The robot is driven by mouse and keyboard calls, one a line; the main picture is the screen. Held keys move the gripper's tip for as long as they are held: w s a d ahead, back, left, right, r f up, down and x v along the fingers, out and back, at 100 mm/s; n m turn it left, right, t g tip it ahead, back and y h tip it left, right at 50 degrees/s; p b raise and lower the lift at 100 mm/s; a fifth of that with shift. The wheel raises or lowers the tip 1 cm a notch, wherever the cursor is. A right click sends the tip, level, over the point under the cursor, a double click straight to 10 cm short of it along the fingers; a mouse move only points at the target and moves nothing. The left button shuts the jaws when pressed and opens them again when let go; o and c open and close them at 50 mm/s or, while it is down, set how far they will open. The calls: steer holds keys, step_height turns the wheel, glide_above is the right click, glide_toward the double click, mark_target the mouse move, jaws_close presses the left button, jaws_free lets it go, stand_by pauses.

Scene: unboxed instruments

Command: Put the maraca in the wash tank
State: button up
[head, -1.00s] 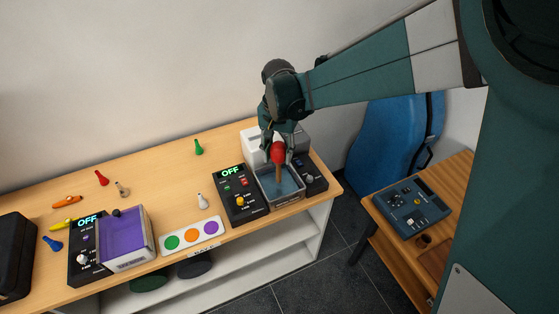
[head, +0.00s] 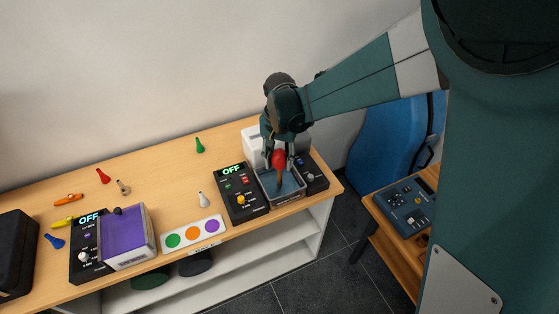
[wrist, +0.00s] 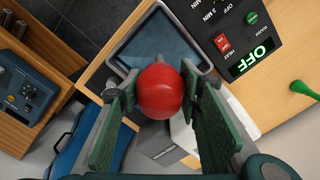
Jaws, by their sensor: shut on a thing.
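The maraca (head: 279,160) has a round red head and a thin handle pointing down. My gripper (head: 277,157) is shut on its red head; in the wrist view the red maraca head (wrist: 160,92) sits between the two green finger pads of my gripper (wrist: 161,100). The tank's rim (wrist: 122,40) also shows in the wrist view.
A black control panel (head: 239,190) reading OFF stands left of the tank. A purple-lidded tank (head: 127,237) with its own panel is further left. A white bottle-shaped piece (head: 203,200), a green one (head: 200,145) and several coloured pieces lie about. The bench's middle is mostly clear.

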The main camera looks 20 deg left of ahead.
steer(key=shift+f, duration=0.15)
steer(key=o, duration=0.9)
steer(key=shift+r, duration=0.25)
steer(key=shift+r, duration=5.95)
